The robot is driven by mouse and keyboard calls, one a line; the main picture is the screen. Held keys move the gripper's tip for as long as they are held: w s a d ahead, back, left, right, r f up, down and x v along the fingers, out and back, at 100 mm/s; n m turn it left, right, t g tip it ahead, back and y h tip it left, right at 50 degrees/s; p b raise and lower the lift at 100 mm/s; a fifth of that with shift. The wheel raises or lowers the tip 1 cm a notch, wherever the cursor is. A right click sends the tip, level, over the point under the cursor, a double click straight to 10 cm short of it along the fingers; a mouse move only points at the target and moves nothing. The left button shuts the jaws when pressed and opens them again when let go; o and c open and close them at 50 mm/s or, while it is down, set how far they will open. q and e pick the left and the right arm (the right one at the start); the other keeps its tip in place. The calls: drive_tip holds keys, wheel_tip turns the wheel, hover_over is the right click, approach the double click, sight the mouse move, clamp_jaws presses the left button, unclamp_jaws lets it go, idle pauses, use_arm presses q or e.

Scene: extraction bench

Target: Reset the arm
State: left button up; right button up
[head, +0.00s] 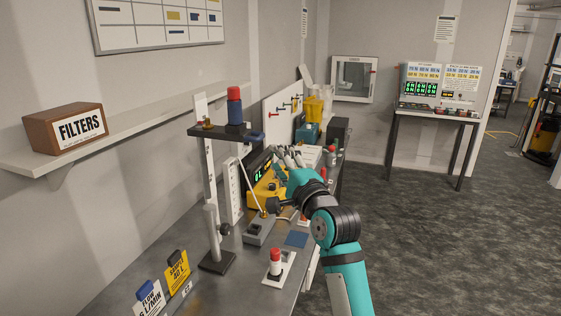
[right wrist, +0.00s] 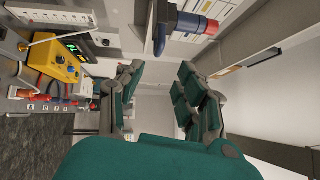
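My right arm (head: 337,226), teal with dark grey joints, reaches in from the lower right over the bench. It ends at my right gripper (head: 289,161), which is small and partly lost against the bench items in the head view. In the right wrist view the right gripper (right wrist: 161,72) has its two teal and grey fingers well apart, with nothing between them. The yellow meter (head: 262,187) stands close by the gripper; it also shows at left in the right wrist view (right wrist: 54,64). My left gripper is not in view.
A stand (head: 210,185) holding a red and blue cylinder (head: 234,107) rises left of my arm. A red-topped piece (head: 275,262) and two signs (head: 179,272) are at the near bench (head: 225,290). A filters box (head: 66,128) sits on the wall shelf. The floor at right is clear.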

drive_tip(key=s+d+f+n+g+h, duration=0.1)
drive_tip(key=s+d+f+n+g, duration=0.15)
drive_tip(key=s+f, duration=0.45)
drive_tip(key=s+d+f+n+g+h, duration=0.2)
drive_tip(key=s+d+f+n, duration=0.1)
drive_tip(key=f, duration=0.8)
drive_tip(key=s+d+f+n+g+h, duration=0.1)
drive_tip(key=s+d+f+n+g, duration=0.15)
drive_tip(key=s+f, duration=0.45)
drive_tip(key=s+d+f+n+g+h, duration=0.1)
drive_tip(key=s+d+f+n+g, duration=0.3)
drive_tip(key=s, duration=0.5)
drive_tip(key=s+d+f+n+g+h, duration=0.1)
drive_tip(key=s+d+f+n, duration=0.1)
drive_tip(key=s+f, duration=0.5)
drive_tip(key=s+d+f+n+g+h, duration=0.1)
drive_tip(key=s+d+f+n+g, duration=0.2)
drive_tip(key=s, duration=0.7)
wheel_tip(320, 180, down, 34)
drive_tip(key=s+r+g+b, duration=0.1)
drive_tip(key=s+b, duration=0.1)
drive_tip(key=b, duration=0.4)
drive_tip(key=s+d+f+g+b, duration=0.1)
drive_tip(key=s+d+f+b, duration=0.1)
drive_tip(key=s+f, duration=1.4)
wheel_tip(320, 180, down, 3)
drive_tip(key=shift+r+n+b, duration=0.15)
drive_tip(key=shift+n+b, duration=0.15)
drive_tip(key=shift+b, duration=0.25)
